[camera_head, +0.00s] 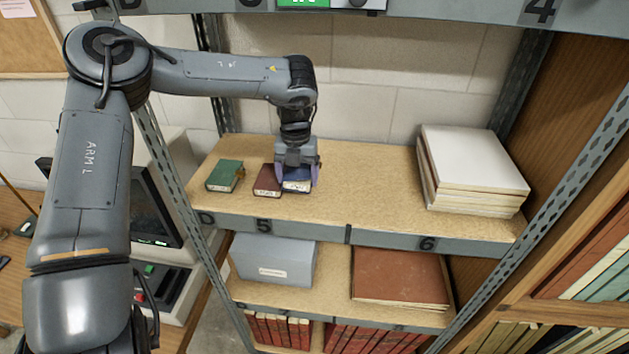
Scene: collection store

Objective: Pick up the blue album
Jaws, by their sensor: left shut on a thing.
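The blue album (297,185) is on the upper wooden shelf (370,190), near its front edge above the label 5. My left gripper (298,178) reaches down over it from above, with its fingers on either side, and is shut on it. The gripper hides part of the album, and I cannot tell whether it touches the shelf. A dark red album (267,181) lies just left of the blue one. A green album (224,175) lies further left. My right gripper is not in view.
A stack of large white-topped boards (470,172) stands at the shelf's right. Below are a grey box (273,262), a brown folder stack (400,277) and red books (375,339). Metal uprights (175,165) frame the shelf. Its middle, right of the blue album, is clear.

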